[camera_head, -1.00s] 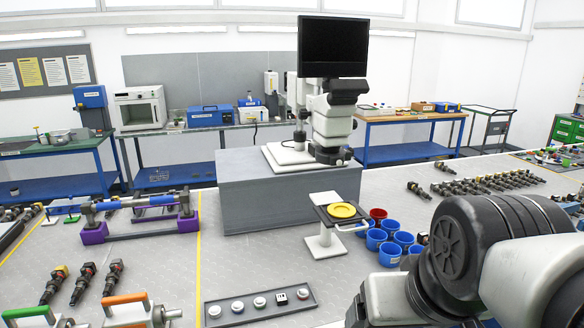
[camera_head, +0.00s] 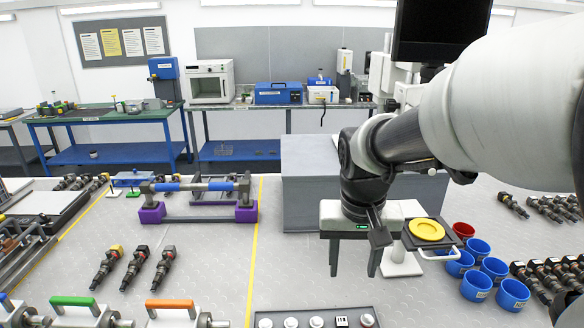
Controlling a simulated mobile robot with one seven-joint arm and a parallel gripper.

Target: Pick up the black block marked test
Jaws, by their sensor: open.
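A small dark block with a white face (camera_head: 341,321) sits in a row with round white pieces in a dark grey tray (camera_head: 283,315) at the bottom edge of the head view. Its marking is too small to read, so I cannot tell if it says test. My gripper (camera_head: 354,268) is open and empty, with two dark fingers pointing down and a gap between them. It hangs above the bench, beyond the tray in the picture, left of the yellow disc. The lower part of the tray is cut off.
A grey box (camera_head: 300,190) stands behind. Injectors (camera_head: 134,268) and a purple-footed rack (camera_head: 152,213) lie left.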

